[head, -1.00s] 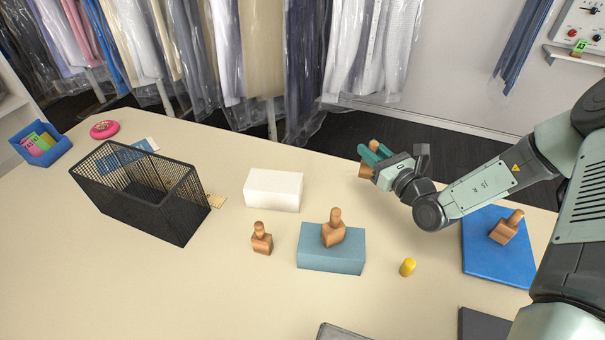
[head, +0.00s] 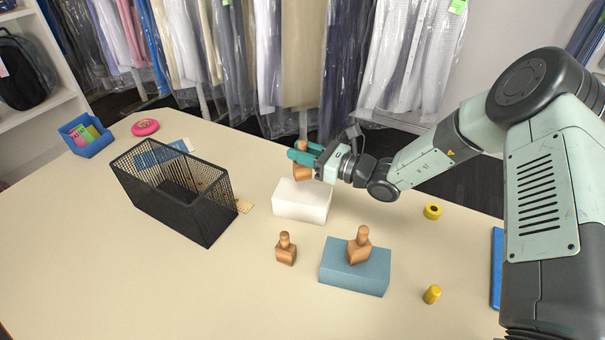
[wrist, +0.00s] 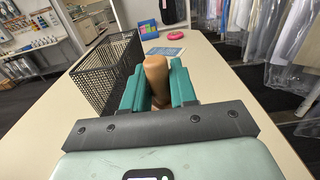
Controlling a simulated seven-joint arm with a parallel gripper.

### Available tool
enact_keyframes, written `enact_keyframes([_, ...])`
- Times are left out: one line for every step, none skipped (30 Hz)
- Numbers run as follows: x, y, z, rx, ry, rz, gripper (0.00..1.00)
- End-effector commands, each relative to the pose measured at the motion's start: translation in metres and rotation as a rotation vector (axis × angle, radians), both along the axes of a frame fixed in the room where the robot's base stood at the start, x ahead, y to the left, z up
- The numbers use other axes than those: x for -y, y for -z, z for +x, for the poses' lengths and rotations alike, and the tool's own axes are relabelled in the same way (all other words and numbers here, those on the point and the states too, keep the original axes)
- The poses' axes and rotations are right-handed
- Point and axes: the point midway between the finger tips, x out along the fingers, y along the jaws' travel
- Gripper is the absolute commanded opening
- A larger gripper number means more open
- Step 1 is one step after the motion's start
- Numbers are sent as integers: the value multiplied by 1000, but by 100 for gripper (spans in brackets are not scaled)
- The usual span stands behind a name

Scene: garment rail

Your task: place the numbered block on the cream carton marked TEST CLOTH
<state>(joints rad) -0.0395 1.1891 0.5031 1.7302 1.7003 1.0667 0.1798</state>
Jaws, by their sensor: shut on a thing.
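My gripper (head: 302,157) is shut on a wooden block with a knob handle (head: 303,174); its handle (wrist: 156,68) shows between the teal fingers in the wrist view. No number is readable on it. A plain white-cream carton (head: 302,203) stands on the table just below the held block in the head view. I cannot tell the gap between them, and no TEST CLOTH marking shows. A similar wooden block (head: 286,254) stands upright on the table. Another (head: 359,250) stands on a blue-grey box (head: 354,277).
A black mesh basket (head: 208,226) stands left of the carton. A yellow ring (head: 432,212) and yellow cylinder (head: 432,294) lie to the right. A blue tray with colored tags (head: 86,141) and a pink disc (head: 145,127) are far left. The front left table is clear.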

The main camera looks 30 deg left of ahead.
Motion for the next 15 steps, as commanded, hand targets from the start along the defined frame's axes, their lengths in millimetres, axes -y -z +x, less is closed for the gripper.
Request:
enact_keyframes([-1,7,-1,-1,-1,1,0])
enact_keyframes([-1,10,0,-1,-1,2,0])
enact_keyframes([0,13,0,-1,0,2,0])
enact_keyframes([0,15,0,0,0,2,0])
enact_keyframes([0,17,0,0,0,2,0])
enact_keyframes([0,20,0,0,1,2,0])
enact_keyframes([0,22,0,0,1,1,0])
enact_keyframes([0,26,0,-1,1,1,0])
enact_keyframes([0,32,0,-2,1,1,0])
enact_keyframes([0,37,0,-2,1,1,0])
enact_keyframes([0,41,0,-1,1,1,0])
enact_keyframes([0,47,0,-1,0,2,0])
enact_keyframes([0,50,0,-1,0,2,0])
enact_keyframes([0,52,0,0,0,2,0])
enact_keyframes([0,53,0,1,1,2,0])
